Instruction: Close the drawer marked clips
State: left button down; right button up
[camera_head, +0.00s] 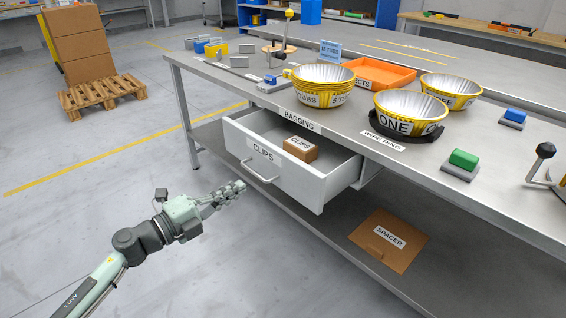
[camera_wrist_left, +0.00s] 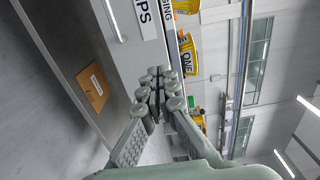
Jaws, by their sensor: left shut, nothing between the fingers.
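The white drawer marked CLIPS (camera_head: 263,162) stands pulled out under the steel bench in the head view, with a bar handle (camera_head: 259,175) on its front. A small brown box marked CLIPS (camera_head: 301,149) lies inside it. My left gripper (camera_head: 238,188) is shut and empty, just in front of the drawer, left of the handle; I cannot tell if it touches. In the left wrist view the drawer front (camera_wrist_left: 143,22) is ahead of my shut left gripper fingers (camera_wrist_left: 158,85), with the handle (camera_wrist_left: 108,20) to the left. My right gripper is out of view.

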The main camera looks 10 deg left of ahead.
pick_arm(q)
send_near(287, 161)
jog(key=x, duration=0.6)
jog(key=shift+w+d+f+p, duration=0.1)
jog(key=shift+w+p, duration=0.15)
jog(key=shift+p, duration=0.1)
jog(key=shift+w+d, duration=0.1)
jog(key=shift+w, duration=0.05)
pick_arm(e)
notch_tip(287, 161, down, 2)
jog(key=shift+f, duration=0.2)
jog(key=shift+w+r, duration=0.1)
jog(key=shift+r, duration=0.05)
pick_arm(q)
jog(key=b+x, duration=0.2)
jog(key=x, duration=1)
jog(key=shift+w+d, duration=0.2)
jog(key=shift+w, duration=0.05)
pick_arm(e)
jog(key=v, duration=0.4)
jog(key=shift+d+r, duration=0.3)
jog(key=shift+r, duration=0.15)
